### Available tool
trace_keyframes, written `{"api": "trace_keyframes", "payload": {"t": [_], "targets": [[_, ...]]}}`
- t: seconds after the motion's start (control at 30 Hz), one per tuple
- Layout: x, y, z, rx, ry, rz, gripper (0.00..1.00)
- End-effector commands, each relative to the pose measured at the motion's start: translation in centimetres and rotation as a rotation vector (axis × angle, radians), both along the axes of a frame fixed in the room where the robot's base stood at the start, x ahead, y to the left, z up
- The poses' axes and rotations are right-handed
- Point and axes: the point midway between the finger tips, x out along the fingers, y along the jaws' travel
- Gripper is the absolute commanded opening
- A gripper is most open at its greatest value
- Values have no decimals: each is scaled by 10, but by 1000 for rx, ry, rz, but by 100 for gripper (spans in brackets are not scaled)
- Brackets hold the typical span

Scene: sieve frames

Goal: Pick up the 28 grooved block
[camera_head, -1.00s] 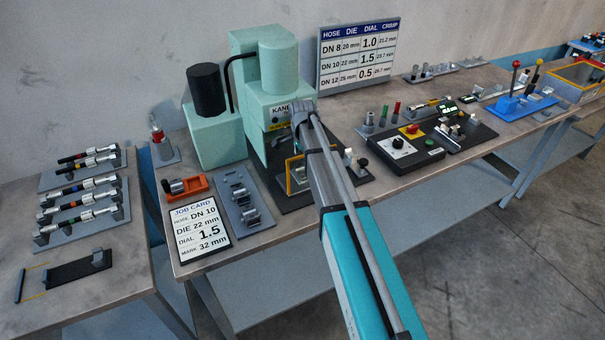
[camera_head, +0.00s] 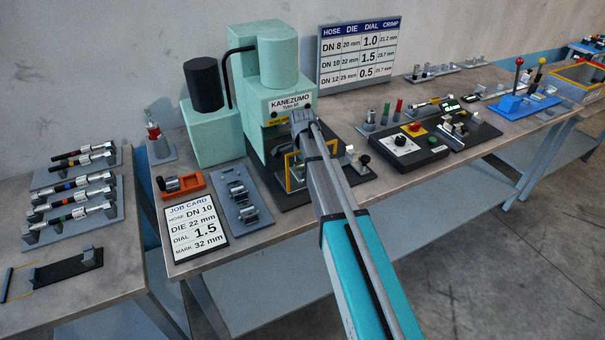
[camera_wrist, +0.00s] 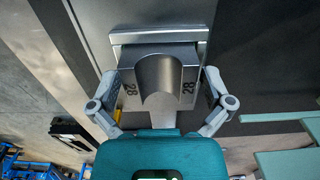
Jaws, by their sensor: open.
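The 28 grooved block (camera_wrist: 187,72) is a grey metal block with a wide curved groove and the number 28 printed on both sides of it. It sits in front of a grey metal bar in the wrist view. My gripper (camera_wrist: 160,88) is open, with one finger on each side of the block. I cannot tell whether either finger touches it. In the head view my arm reaches to the front of the mint green press (camera_head: 285,103), and the block cannot be made out there.
A yellow-edged frame (camera_head: 290,167) stands close beside my arm at the press. A grey rack of metal pieces (camera_head: 242,199), an orange holder (camera_head: 182,185) and a job card (camera_head: 196,229) lie to the left. A control box (camera_head: 403,147) stands to the right.

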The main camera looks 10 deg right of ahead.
Motion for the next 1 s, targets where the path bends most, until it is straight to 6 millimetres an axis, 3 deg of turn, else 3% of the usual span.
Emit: {"api": "trace_keyframes", "payload": {"t": [0.6,1.0], "targets": [[0,0,-1,0,0,0,98],[0,0,-1,0,0,0,24]]}}
